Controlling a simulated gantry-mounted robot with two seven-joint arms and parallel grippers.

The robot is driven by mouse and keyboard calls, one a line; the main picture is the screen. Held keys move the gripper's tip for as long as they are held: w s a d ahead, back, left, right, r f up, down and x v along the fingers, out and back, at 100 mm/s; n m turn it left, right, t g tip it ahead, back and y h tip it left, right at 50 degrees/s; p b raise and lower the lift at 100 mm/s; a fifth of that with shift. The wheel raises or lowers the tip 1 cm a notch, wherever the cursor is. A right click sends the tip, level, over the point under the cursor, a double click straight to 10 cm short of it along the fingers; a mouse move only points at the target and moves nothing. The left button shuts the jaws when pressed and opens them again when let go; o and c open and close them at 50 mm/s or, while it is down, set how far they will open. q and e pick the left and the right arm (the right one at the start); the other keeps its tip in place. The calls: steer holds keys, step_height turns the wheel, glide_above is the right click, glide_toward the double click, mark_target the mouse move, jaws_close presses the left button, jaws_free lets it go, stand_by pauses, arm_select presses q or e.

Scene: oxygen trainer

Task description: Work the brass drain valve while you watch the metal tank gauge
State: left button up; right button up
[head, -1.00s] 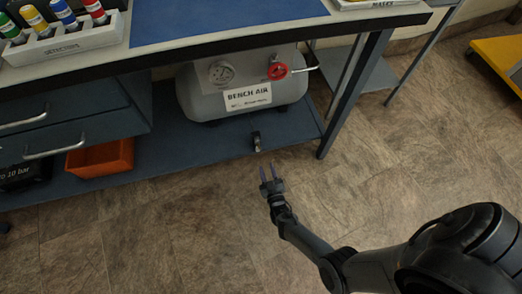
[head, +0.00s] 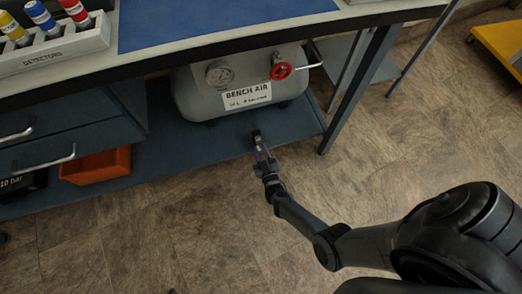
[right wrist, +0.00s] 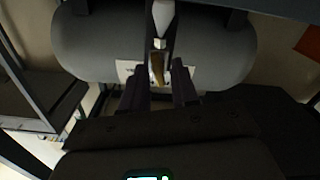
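The grey bench air tank (head: 190,98) lies on the lower shelf. Its round metal gauge (head: 219,73) faces me, but the needle reading is too small to tell. The drain valve (head: 256,136) hangs low at the tank's front. In the right wrist view its brass-coloured body (right wrist: 158,68) shows under the tank. My right gripper (head: 263,158) is just in front of the valve. In the right wrist view my right gripper (right wrist: 157,84) has its fingers apart, one on each side of the brass part; contact cannot be told. My left gripper is not seen.
A red valve knob (head: 281,71) sits at the tank's upper right. The bench top (head: 225,45) overhangs the tank, and a bench leg (head: 358,90) stands to its right. An orange bin (head: 96,166) is on the shelf at left. The floor in front is clear.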

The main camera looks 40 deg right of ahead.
steer(key=shift+c, duration=1.2)
steer(key=shift+d, duration=0.15)
jaws_close()
steer(key=m, duration=0.3)
